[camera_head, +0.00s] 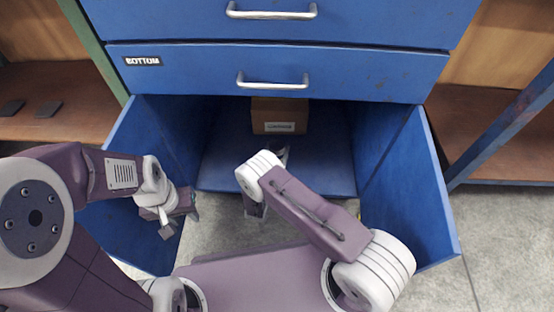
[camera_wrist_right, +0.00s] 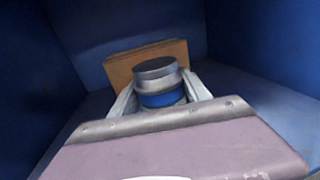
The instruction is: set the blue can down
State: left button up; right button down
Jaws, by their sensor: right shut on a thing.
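The blue can shows in the right wrist view (camera_wrist_right: 163,98), with a grey metal top and a blue band. It stands between the two pale fingers of my right gripper (camera_wrist_right: 160,100), which is shut on it. In the head view my right gripper (camera_head: 281,154) reaches into the cabinet's lower compartment, and my arm hides most or all of the can there. Whether the can touches the shelf floor is hidden. My left gripper (camera_head: 182,212) is by the open left door, away from the can, and its fingers are too small to judge.
A cardboard box (camera_head: 279,116) with a label stands at the back of the blue compartment (camera_head: 325,178), behind the can. The left door (camera_head: 130,190) and right door (camera_head: 430,200) stand open. Closed drawers (camera_head: 280,65) are above. Compartment floor is clear on both sides.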

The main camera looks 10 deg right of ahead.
notch_tip(320, 180, down, 4)
jog(key=b, duration=0.3)
jog(key=shift+f+b, duration=0.15)
jog(key=shift+b, duration=0.15)
jog(key=shift+r, duration=0.25)
jog(key=c, duration=0.5)
grip_release()
jog(key=shift+f, duration=0.15)
